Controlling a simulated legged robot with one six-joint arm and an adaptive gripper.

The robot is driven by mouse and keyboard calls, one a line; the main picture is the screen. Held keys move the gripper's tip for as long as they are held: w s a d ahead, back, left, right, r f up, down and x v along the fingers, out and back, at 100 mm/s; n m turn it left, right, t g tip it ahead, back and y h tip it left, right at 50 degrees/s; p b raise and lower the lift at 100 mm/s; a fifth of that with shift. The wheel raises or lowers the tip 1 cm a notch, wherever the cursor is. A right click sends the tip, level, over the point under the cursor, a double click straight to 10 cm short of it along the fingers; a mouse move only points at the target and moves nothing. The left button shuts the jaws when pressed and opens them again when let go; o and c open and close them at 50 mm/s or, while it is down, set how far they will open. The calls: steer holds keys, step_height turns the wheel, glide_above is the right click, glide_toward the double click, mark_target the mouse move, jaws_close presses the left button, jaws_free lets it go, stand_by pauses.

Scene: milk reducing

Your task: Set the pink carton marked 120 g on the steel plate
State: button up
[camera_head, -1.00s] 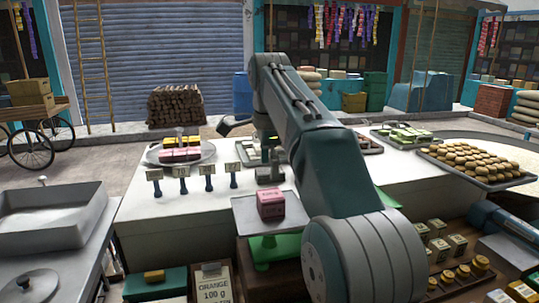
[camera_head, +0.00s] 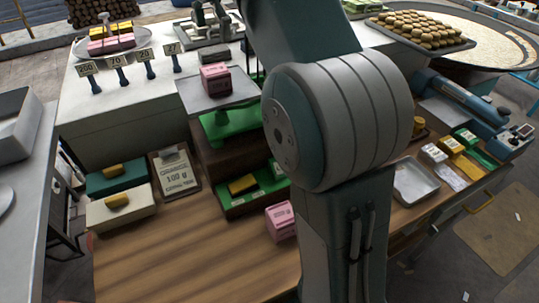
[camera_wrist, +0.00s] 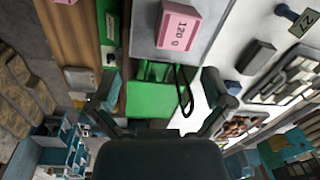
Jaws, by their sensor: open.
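The pink carton marked 120 g (camera_wrist: 180,25) sits upright on the steel plate (camera_wrist: 150,35) in the wrist view. In the head view, a pink carton (camera_head: 215,80) rests on the plate (camera_head: 238,99) of the green scale (camera_head: 216,126). My gripper (camera_wrist: 162,85) is open and empty in the wrist view. Its fingers are apart from the carton, which lies beyond their tips, and the green scale body shows between them. The gripper cannot be made out clearly in the head view.
A second pink carton (camera_head: 281,220) stands on the wooden counter.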

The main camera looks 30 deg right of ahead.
steer(key=s+f+n+t, duration=0.4)
steer(key=s+f+n, duration=1.1)
steer(key=s+f, duration=0.5)
steer(key=s, duration=0.3)
steer(key=shift+s+f+t, duration=0.3)
steer(key=shift+s+f, duration=0.05)
